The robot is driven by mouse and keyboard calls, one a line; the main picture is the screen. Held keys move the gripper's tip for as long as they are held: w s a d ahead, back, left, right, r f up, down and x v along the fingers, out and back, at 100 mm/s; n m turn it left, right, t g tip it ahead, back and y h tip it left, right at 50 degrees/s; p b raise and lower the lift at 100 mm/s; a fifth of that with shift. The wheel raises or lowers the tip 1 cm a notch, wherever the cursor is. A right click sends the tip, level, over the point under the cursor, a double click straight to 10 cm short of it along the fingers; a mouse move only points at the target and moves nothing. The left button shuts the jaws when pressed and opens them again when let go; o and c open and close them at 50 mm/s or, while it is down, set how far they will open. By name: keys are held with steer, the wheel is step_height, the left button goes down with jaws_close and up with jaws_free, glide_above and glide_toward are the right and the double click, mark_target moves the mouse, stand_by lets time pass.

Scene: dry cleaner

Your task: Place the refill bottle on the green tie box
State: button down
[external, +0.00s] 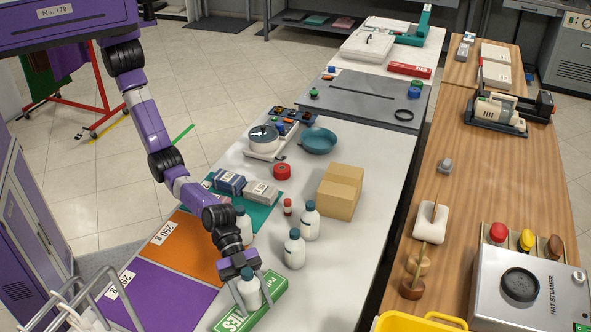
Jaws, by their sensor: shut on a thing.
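My gripper (250,292) is at the front of the white table, pointing down, shut on a white refill bottle (249,295) with a dark teal cap. The bottle is upright, between the fingers. The green tie box (268,288) lies flat at the table's front, with white lettering on it. The bottle is over the middle of the box and hides part of it. I cannot tell whether the bottle's base touches the box top.
Similar white bottles (294,250) stand behind, one close to my wrist. A cardboard box (340,192), a small red-capped bottle (287,207) and a teal bowl (319,140) are farther back. Orange (186,247) and purple (160,296) mats lie left. The table right of the tie box is clear.

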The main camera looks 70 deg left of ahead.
steer(key=shift+f, duration=0.15)
steer(key=c, duration=0.6)
jaws_free()
steer(key=shift+a+r, duration=0.15)
steer(key=shift+r, duration=0.1)
steer(key=w+v, duration=0.1)
steer(key=v, duration=1)
steer(key=shift+s+a+p, duration=0.35)
steer(key=shift+s, duration=0.15)
